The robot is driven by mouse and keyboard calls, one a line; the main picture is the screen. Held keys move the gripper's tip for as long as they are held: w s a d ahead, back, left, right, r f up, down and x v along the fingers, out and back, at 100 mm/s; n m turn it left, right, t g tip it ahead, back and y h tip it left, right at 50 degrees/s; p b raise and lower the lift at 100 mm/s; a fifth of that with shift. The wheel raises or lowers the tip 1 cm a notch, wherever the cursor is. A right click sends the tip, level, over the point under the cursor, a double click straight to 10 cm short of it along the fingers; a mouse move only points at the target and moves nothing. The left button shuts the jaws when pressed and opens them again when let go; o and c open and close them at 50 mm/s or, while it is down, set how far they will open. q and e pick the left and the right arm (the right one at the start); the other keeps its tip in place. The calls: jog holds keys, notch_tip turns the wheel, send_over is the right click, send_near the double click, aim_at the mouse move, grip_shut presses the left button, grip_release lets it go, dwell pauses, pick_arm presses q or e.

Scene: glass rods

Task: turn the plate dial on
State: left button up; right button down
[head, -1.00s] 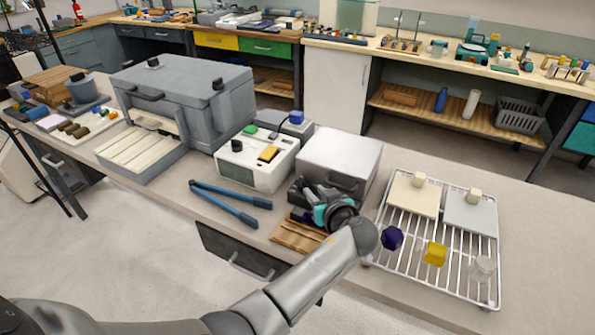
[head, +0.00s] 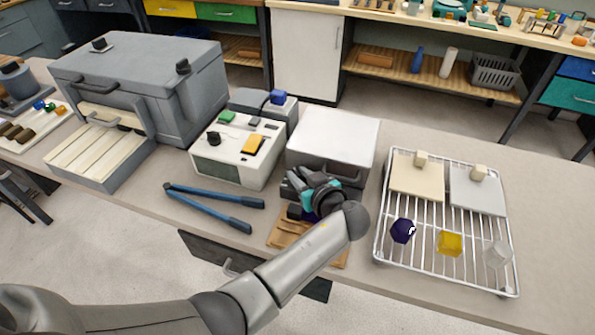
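A silver box with a pale flat top (head: 333,132) stands mid-bench and may be the plate. My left gripper (head: 296,187) is close against its front, at the lower left. My wrist and forearm cover part of that front, and no dial shows there. I cannot tell whether the gripper touches the box or whether its fingers are open. A white unit (head: 232,165) to the left has a black knob (head: 213,138), a green button and a yellow switch. I cannot tell which unit carries the plate dial. My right gripper is not in view.
Blue-handled long tool (head: 212,207) lies in front of the white unit. A wooden board (head: 283,237) lies under my wrist. A wire rack (head: 432,268) with two tiles and small coloured pieces stands to the right. A large grey furnace-like box (head: 150,75) stands left.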

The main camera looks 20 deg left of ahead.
pick_arm(q)
jog(key=shift+c, duration=0.6)
grip_shut()
